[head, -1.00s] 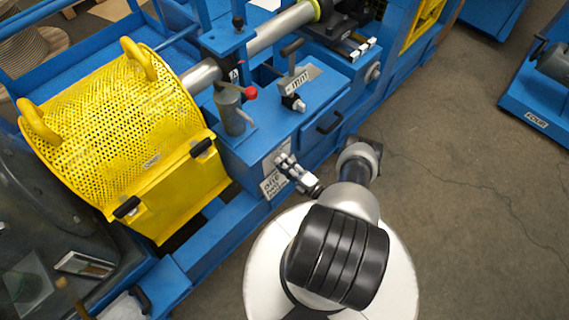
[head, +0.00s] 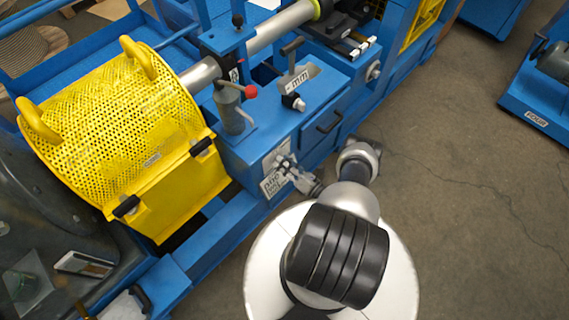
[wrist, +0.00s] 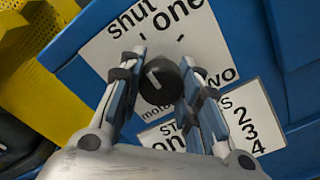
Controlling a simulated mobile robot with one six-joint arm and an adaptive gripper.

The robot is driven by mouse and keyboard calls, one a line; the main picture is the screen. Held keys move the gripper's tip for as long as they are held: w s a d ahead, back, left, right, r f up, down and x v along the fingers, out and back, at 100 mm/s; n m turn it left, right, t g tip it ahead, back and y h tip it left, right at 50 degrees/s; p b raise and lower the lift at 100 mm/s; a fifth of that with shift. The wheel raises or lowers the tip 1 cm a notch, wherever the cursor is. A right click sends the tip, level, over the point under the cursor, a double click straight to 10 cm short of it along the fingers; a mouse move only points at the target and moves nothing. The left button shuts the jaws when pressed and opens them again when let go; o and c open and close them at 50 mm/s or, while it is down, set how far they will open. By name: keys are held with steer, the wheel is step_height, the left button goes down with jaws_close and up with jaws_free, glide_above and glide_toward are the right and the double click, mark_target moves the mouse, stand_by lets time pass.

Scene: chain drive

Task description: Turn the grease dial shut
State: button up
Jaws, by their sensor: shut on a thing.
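The grease dial (wrist: 163,74) is a round black knob with a white pointer mark, on a white label in the wrist view. The label reads "shut", "one" and, partly covered, "two". The pointer mark slants up and left, roughly towards the "shut" side. My gripper (wrist: 162,60) has its two fingers on either side of the knob and is shut on it.
A second white label (wrist: 245,118) with numbers sits just below the dial label. A yellow perforated guard (head: 120,125) stands to the left. A red-tipped lever (head: 249,91) and a drawer handle (head: 329,122) are close above. Open floor (head: 450,200) lies to the right.

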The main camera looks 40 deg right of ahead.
stand_by(0.4)
steer(key=o, duration=1.1)
steer(key=s, duration=0.8)
steer(key=s+d, duration=0.1)
steer(key=s, duration=0.3)
